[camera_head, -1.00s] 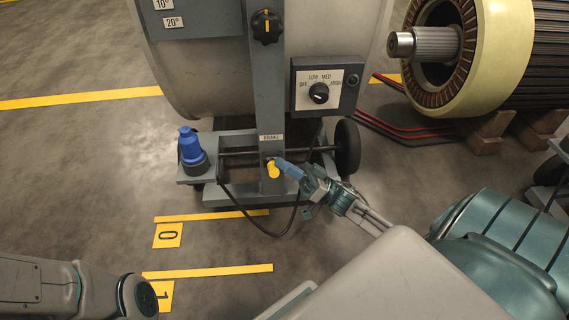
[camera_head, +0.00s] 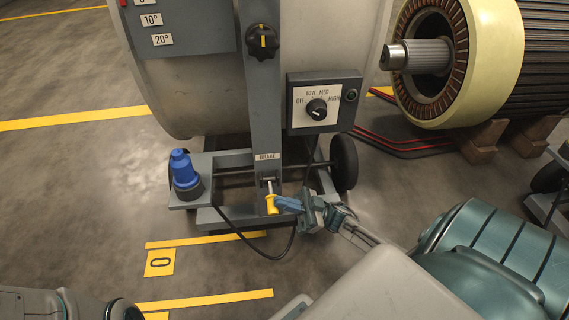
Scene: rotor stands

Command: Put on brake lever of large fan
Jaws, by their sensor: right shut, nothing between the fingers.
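The large fan (camera_head: 200,85) stands at the top middle on a grey wheeled frame. Its brake lever (camera_head: 271,203) has a yellow handle on a short metal rod, under a "BRAKE" label (camera_head: 267,155) on the upright post. The lever points down. My right gripper (camera_head: 280,204) is shut, its blue fingertips at the right side of the yellow handle, touching or very close to it, with nothing between them. At the bottom left part of my left arm shows; its gripper is out of view.
A speed knob box (camera_head: 322,103) sits above right. A large rotor (camera_head: 470,60) lies on wooden blocks at upper right. Floor at left is clear.

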